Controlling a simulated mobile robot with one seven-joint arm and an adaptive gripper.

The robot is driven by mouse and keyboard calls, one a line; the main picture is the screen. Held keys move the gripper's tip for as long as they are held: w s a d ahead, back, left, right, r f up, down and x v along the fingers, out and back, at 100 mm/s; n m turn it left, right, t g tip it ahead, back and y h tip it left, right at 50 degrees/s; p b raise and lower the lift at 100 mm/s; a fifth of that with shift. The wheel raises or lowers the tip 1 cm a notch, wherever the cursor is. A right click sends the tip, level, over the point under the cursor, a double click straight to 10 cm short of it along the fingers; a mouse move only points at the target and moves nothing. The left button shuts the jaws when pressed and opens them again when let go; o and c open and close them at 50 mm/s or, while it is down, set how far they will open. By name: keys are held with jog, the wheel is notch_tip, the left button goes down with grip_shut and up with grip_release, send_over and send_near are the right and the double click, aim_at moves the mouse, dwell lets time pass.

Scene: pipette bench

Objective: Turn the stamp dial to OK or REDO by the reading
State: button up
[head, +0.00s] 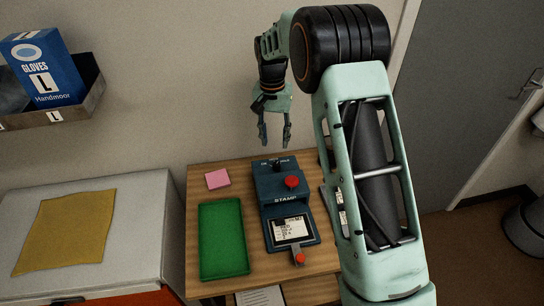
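The stamp device (271,186) is a dark blue unit marked STAMP on the wooden bench. A red round button (292,182) sits on its upper part. A small black dial (279,166) stands at its back edge, with lettering beside it too small to read surely. A white label or card (290,229) with small dark print lies in its front part; I cannot read the print. A red knob (300,258) is at its front end. My gripper (274,145) points down above the back of the device, apart from it, fingers spread and empty.
A green tray (224,240) and a pink note (217,179) lie left of the device. A white cabinet (140,235) with a yellow cloth (65,231) stands at left. A glove box (44,69) sits on a wall shelf. A paper (260,297) shows below the bench front.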

aim_at(276, 164)
jog(key=f, duration=0.6)
jog(key=f+p, duration=0.1)
jog(key=f, duration=0.3)
jog(key=shift+s+d, duration=0.15)
jog(key=shift+d, duration=0.1)
grip_shut()
